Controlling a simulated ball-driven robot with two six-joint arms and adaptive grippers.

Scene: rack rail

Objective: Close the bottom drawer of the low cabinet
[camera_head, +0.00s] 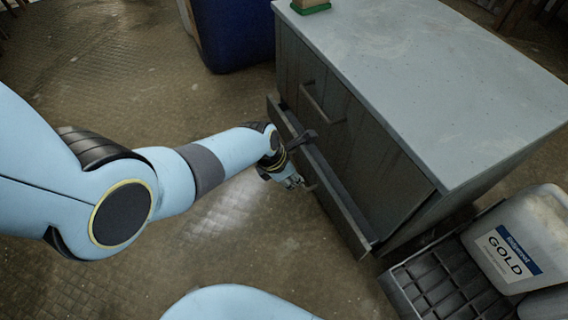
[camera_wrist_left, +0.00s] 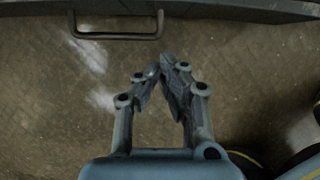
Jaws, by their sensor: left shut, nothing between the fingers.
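The low cabinet (camera_head: 440,70) is grey and stands at the right in the head view. Its bottom drawer (camera_head: 340,205) sticks out a little from the front. My left gripper (camera_head: 298,183) is low in front of the drawer, near the middle of its front face. In the left wrist view my left gripper (camera_wrist_left: 163,72) is shut and empty. The drawer front (camera_wrist_left: 240,8) crosses the top of that view, with its bar handle (camera_wrist_left: 118,37) at the upper left, apart from the fingertips. I cannot tell in the head view whether the fingers touch the drawer. My right gripper is out of view.
A dark crate (camera_head: 430,285) and a white jug labelled GOLD (camera_head: 515,245) stand right of the cabinet. A blue bin (camera_head: 235,35) stands behind it at the left. A green item (camera_head: 310,6) lies on the cabinet top. The floor (camera_head: 250,240) before the drawer is clear.

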